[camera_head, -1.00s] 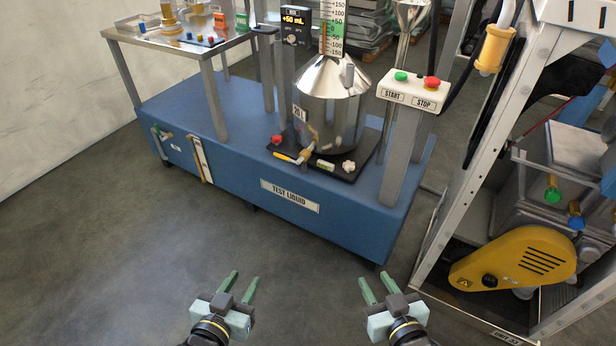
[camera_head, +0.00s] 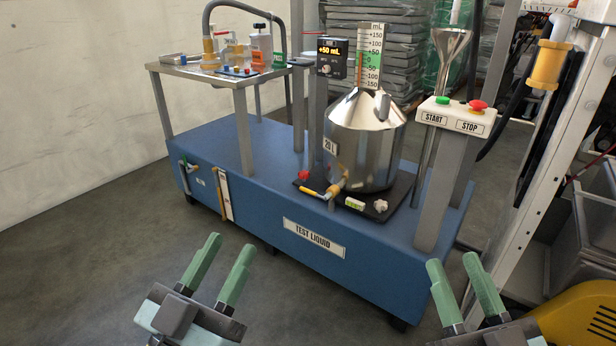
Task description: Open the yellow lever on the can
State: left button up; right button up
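The can is a shiny steel vessel (camera_head: 368,145) marked 20 L, standing on a black plate on the blue base. A valve with a yellow lever (camera_head: 314,192) sits at the can's lower front left. The lever points left, roughly level, from the brass fitting. My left gripper (camera_head: 222,266) is open and empty, in front of the blue base at the lower left. My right gripper (camera_head: 462,284) is open and empty at the lower right, in front of the base's right end. Both grippers are well short of the can, with floor and base between.
The blue TEST LIQUID base (camera_head: 270,215) carries a steel side table (camera_head: 190,68) with small parts, a START/STOP panel (camera_head: 456,116) and a display (camera_head: 332,58). A red knob (camera_head: 303,175) is near the lever. A metal rack (camera_head: 560,130) with a yellow housing (camera_head: 580,318) stands right. Floor is clear left.

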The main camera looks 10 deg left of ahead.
aim_at(311, 193)
jog(key=u, duration=0.6)
jog(key=i, duration=1.1)
jog(key=z, duration=0.6)
jog(key=k, duration=1.3)
jog(key=u, duration=0.35)
jog(key=i, duration=0.2)
jog(key=u, duration=0.85)
jog(key=i, duration=0.9)
jog(key=u, duration=0.3)
